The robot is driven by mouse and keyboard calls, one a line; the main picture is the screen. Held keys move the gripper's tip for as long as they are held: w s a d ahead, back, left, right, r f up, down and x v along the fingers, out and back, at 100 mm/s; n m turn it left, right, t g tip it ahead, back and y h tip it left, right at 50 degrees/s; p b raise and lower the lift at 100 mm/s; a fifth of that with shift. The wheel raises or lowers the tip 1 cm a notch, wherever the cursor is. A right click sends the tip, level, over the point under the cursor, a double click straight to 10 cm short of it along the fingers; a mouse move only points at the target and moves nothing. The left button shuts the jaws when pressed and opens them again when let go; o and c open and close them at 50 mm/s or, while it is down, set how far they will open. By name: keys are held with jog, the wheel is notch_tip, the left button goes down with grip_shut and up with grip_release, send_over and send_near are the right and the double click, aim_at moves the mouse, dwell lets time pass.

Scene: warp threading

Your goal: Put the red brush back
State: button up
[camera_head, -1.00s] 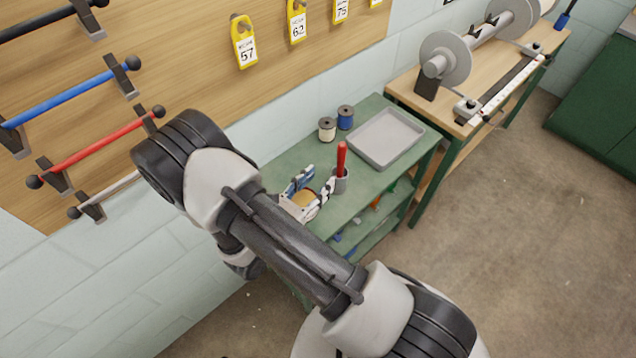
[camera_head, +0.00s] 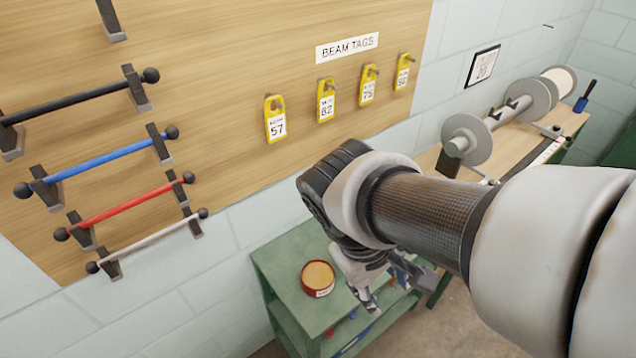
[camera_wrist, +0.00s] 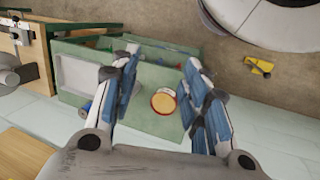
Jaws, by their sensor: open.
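My gripper (camera_head: 392,285) hangs over the green cart (camera_head: 283,262) in the head view. In the wrist view my gripper (camera_wrist: 162,65) has its two blue-padded fingers wide apart, with nothing between the tips. A round red tin with a tan top (camera_head: 318,278) stands on the cart, left of my gripper; it also shows between the fingers in the wrist view (camera_wrist: 163,102). I cannot make out the red brush in either current view; my arm and fingers hide part of the cart top.
A grey tray (camera_wrist: 82,74) lies on the cart. Coloured rods, including a red one (camera_head: 130,205), and yellow tags (camera_head: 275,120) hang on the wall board. A yellow object (camera_wrist: 258,66) lies on the floor.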

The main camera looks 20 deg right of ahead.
jog(key=s+a+r+m+t+y, duration=0.1)
jog(key=a+r+m+t+y, duration=0.2)
jog(key=a+r+t, duration=0.1)
jog(key=shift+a+r+t+y, duration=0.3)
jog(key=shift+a+r+t, duration=0.1)
jog(key=shift+a+r, duration=0.15)
jog(key=shift+c, duration=1)
jog(key=shift+a, duration=0.1)
